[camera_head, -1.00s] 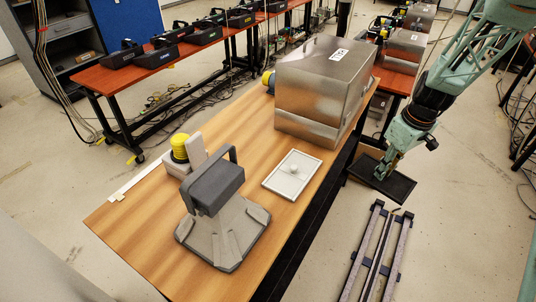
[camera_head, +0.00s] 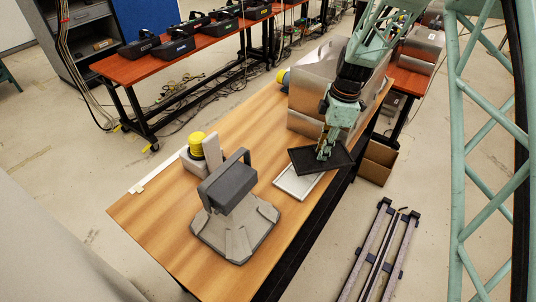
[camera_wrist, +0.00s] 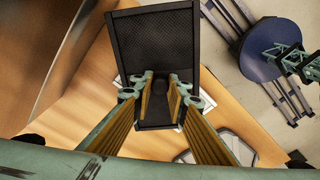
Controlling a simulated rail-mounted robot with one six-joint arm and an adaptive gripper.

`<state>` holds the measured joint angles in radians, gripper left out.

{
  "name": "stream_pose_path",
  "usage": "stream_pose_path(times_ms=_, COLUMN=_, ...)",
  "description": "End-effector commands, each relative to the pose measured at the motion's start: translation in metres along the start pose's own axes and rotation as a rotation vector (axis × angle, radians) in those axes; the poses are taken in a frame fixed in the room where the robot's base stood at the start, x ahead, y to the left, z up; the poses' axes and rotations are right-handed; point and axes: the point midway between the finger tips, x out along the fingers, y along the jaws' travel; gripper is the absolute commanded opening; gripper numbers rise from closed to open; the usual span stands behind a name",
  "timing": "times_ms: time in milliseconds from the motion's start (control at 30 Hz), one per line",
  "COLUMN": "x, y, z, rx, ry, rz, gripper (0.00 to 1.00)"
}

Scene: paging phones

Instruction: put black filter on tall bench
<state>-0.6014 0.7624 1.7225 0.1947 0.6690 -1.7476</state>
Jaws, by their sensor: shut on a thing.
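My gripper (camera_head: 323,155) is shut on the black filter (camera_head: 342,155), a thin dark rectangular panel with a raised rim. The filter is above the right side of the wood-topped bench (camera_head: 150,215). It partly covers a pale flat filter panel (camera_head: 299,185) lying there. I cannot tell the exact gap between the filter and the bench top.
A large metal box (camera_head: 305,88) stands just behind the filter. A grey handled device (camera_head: 235,215) and a yellow-capped part (camera_head: 196,145) are to the left. A brown open box (camera_head: 377,163) and metal rails (camera_head: 385,255) are right of the bench. The bench's near left is clear.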

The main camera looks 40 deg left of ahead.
Motion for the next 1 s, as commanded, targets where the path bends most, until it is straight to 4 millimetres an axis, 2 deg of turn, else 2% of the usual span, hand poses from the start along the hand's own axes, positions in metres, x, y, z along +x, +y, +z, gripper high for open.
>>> stream_pose_path(times_ms=33, x=-0.003, y=0.002, z=-0.014, rx=-0.045, ry=0.000, rz=-0.005, gripper=0.04)
stream_pose_path(times_ms=267, x=-0.005, y=0.017, z=-0.074, rx=-0.277, ry=0.000, rz=-0.033, gripper=0.04)
stream_pose_path(times_ms=500, x=-0.008, y=0.046, z=-0.144, rx=-0.532, ry=-0.001, rz=-0.062, gripper=0.04)
stream_pose_path(times_ms=600, x=-0.010, y=0.054, z=-0.168, rx=-0.615, ry=0.000, rz=-0.073, gripper=0.04)
stream_pose_path(times_ms=800, x=-0.013, y=0.062, z=-0.197, rx=-0.720, ry=-0.001, rz=-0.086, gripper=0.04)
stream_pose_path(times_ms=1000, x=-0.014, y=0.064, z=-0.204, rx=-0.747, ry=-0.001, rz=-0.090, gripper=0.04)
